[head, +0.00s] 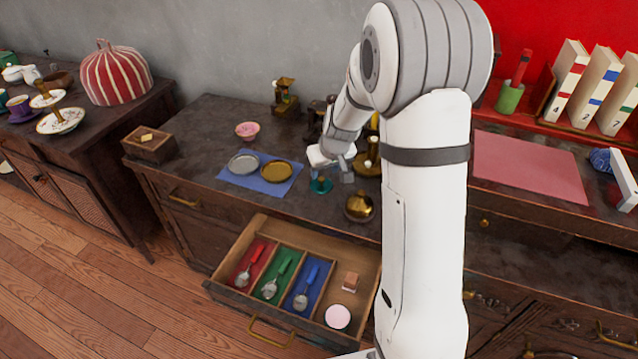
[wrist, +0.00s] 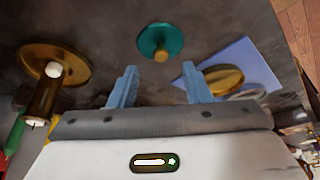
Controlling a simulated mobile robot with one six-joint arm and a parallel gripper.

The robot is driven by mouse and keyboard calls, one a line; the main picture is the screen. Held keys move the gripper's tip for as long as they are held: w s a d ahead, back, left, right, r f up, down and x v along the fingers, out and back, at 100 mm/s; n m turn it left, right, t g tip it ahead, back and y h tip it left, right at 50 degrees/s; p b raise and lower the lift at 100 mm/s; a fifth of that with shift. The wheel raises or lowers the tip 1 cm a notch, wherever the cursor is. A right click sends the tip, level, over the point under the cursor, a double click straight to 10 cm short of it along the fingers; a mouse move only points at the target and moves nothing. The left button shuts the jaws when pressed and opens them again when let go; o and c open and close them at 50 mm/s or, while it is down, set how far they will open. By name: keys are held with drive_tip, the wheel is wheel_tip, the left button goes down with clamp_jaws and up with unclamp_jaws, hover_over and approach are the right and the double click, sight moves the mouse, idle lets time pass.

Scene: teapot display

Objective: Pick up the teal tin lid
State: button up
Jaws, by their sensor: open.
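The teal tin lid (wrist: 174,39) is a round teal disc with a brass-coloured knob, lying on the dark counter in the wrist view. In the head view the teal lid (head: 321,186) shows just below my gripper (head: 338,174). In the wrist view my gripper (wrist: 158,88) is open, with its two blue-grey fingers apart and nothing between them. The lid lies ahead of the fingertips, roughly centred on the gap and apart from them.
A blue mat (head: 236,181) with a silver dish (head: 242,163) and a gold dish (head: 277,171) lies left of the lid. A round brass pot (head: 360,206) stands to the right. A brass stand (wrist: 55,65) is left in the wrist view. An open drawer (head: 225,283) juts out below.

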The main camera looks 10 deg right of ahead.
sight(321, 178)
drive_tip(key=x, duration=0.4)
drive_tip(key=shift+w+a+f, duration=0.1)
drive_tip(key=shift+w+f, duration=0.1)
drive_tip(key=shift+f, duration=0.05)
clamp_jaws()
